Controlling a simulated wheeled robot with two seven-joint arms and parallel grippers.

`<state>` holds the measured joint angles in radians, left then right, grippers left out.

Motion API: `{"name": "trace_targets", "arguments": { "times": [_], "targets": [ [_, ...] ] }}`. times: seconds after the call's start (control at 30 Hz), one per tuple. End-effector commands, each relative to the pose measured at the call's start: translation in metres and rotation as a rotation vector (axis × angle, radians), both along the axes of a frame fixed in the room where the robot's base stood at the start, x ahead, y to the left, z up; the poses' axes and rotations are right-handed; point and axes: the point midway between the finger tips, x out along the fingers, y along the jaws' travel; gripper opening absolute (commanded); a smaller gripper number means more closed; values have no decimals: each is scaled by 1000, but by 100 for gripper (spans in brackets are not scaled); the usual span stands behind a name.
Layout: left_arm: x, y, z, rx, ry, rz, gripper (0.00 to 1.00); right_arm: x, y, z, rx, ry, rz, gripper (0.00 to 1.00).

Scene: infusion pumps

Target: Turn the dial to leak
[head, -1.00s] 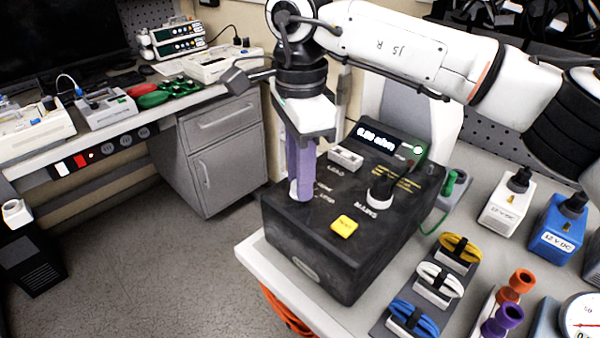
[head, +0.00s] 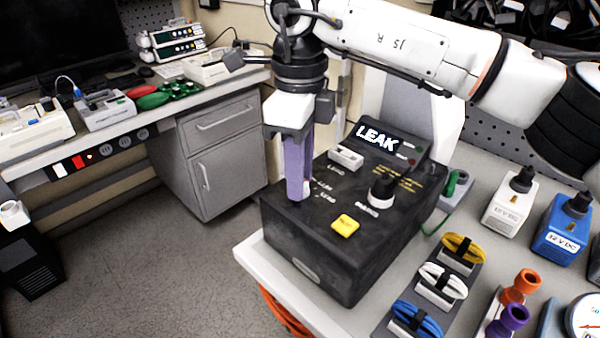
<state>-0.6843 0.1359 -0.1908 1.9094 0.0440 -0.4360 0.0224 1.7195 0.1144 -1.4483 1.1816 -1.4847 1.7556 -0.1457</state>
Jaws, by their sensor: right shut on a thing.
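The black tester box (head: 310,258) stands at the bench corner. Its display (head: 378,137) reads "LEAK" in large white letters. My right gripper (head: 299,192) points down at the left of the box's top panel, its purple fingers shut on the dial (head: 307,187). The fingers hide most of the dial and its pointer; only a pale sliver shows. A second black knob (head: 382,189) with a white base stands to the right, untouched. A yellow button (head: 345,225) sits in front, and a white socket block (head: 346,157) sits behind the fingers. My left gripper is out of view.
Cable holders with yellow, white and blue leads (head: 437,281) stand right of the box. A white adapter (head: 508,205), a blue adapter (head: 561,225) and orange and purple plugs (head: 514,302) stand farther right. A grey cabinet (head: 212,150) is left across open floor.

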Motion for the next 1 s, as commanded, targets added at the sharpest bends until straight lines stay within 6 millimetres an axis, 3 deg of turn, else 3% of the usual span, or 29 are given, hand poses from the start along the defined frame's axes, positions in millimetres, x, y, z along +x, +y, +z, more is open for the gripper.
{"name": "trace_targets", "arguments": {
  "times": [0.63,0.67,0.73,1.0],
  "targets": [
    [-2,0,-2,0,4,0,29,1,1,2,3,-4,-53,2],
    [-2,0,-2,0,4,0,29,1,1,2,3,-4,-53,30],
    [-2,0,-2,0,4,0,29,1,1,2,3,-4,-52,42],
    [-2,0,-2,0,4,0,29,0,0,1,1,-1,-52,43]
  ]
}}
